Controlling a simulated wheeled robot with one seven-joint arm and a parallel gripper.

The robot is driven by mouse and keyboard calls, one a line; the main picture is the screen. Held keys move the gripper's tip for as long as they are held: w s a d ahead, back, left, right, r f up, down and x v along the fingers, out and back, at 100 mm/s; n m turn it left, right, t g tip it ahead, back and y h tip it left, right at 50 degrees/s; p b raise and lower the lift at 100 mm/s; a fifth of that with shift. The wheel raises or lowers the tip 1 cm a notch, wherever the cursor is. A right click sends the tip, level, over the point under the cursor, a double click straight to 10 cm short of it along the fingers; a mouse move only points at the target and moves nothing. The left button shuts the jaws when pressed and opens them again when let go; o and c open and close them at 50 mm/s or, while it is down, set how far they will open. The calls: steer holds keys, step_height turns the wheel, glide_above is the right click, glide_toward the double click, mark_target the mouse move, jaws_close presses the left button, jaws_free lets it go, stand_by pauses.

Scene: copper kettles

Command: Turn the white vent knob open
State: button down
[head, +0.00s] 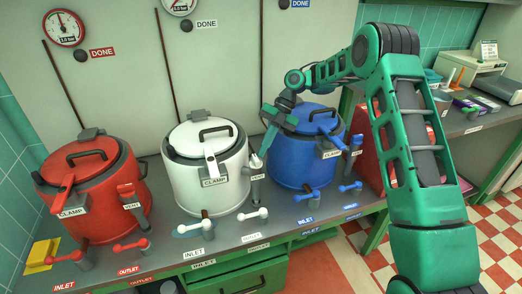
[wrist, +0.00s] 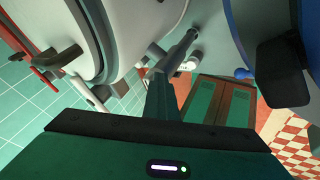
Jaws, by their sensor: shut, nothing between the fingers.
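The white kettle (head: 207,168) stands in the middle of the bench, with a long white clamp lever at its front. Its white vent knob (head: 256,160) sits at the kettle's right side, above a vent label. My gripper (head: 267,141) is shut and empty, pointing down between the white and blue kettles, close above the vent knob. I cannot tell whether it touches the knob. In the wrist view the green shut fingers (wrist: 162,98) point toward a grey post beside the pale kettle wall. The knob's turn position is unclear there.
The red kettle (head: 92,185) stands at left and the blue kettle (head: 303,160) close at right, partly behind my arm. White inlet and outlet valve handles (head: 253,213) line the bench front. Gauges (head: 64,28) hang on the back wall.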

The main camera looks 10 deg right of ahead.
steer(key=shift+a+r, duration=0.1)
steer(key=shift+a, duration=0.15)
